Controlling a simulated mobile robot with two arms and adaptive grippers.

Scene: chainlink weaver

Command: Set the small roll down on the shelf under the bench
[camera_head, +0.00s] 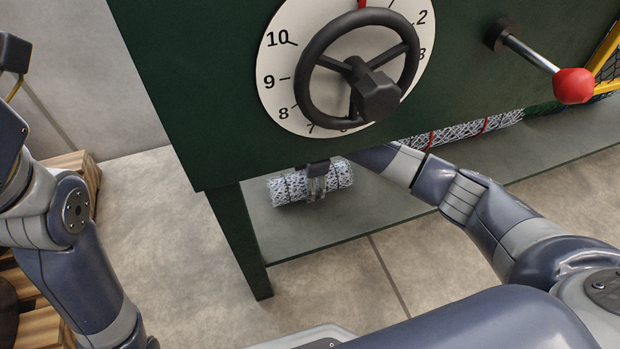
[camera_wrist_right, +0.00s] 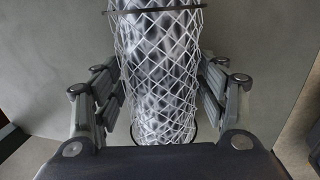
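The small roll (camera_head: 290,188), a cylinder of silvery wire mesh with dark bands, lies level over the left end of the grey shelf (camera_head: 400,205) under the green bench (camera_head: 210,130). In the head view it looks at or very near the shelf surface; I cannot tell if it bears on it. My right gripper (camera_head: 317,186) reaches in under the bench and is shut on the roll near its middle. In the right wrist view the fingers (camera_wrist_right: 160,90) stand on both sides of the roll (camera_wrist_right: 158,60), close against its mesh. My left gripper is not in view.
A longer mesh roll (camera_head: 465,131) with red bands lies farther right on the shelf. A dial with a black handwheel (camera_head: 358,68) and a red-knobbed lever (camera_head: 573,85) stick out from the bench front. A bench leg (camera_head: 240,240) stands left. A wooden pallet (camera_head: 75,165) is at left.

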